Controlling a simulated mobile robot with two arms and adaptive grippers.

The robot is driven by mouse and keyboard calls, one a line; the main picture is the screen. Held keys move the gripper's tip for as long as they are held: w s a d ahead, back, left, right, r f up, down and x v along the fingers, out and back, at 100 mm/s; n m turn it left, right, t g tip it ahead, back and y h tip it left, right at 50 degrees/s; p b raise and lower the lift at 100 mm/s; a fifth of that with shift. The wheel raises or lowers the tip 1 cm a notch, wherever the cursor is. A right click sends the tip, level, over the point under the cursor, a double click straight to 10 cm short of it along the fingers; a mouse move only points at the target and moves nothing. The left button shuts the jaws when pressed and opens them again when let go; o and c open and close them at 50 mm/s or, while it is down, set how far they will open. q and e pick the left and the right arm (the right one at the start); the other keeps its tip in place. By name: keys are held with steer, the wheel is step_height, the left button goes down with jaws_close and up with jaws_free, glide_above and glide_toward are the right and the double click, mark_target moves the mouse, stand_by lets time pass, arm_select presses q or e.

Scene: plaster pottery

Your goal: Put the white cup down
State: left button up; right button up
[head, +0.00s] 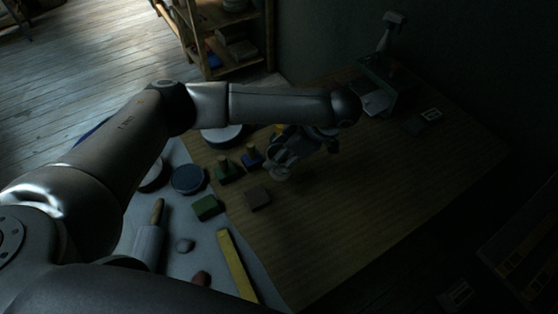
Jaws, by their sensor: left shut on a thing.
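My left arm reaches across the table from the left in the head view. My left gripper (302,148) hangs below its wrist, pointing down over the wooden table (350,220). It is shut on the white cup (279,172), a pale round shape at the fingertips. The cup is at or just above the table; the dim light does not show whether it touches. My right gripper is not in view.
A brown block (258,198), a green block (206,207) and two stamps with wooden knobs (227,172) stand left of the cup. A yellow ruler (236,266) lies in front. A grey device (374,95) stands at the back.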

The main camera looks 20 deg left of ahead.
arm_select(q)
steer(key=f, duration=0.2)
steer(key=f+p, duration=0.1)
steer(key=shift+w+a, duration=0.25)
steer(key=shift+a, duration=0.1)
steer(key=shift+f, duration=0.5)
steer(key=shift+f, duration=0.1)
steer(key=o, duration=1.1)
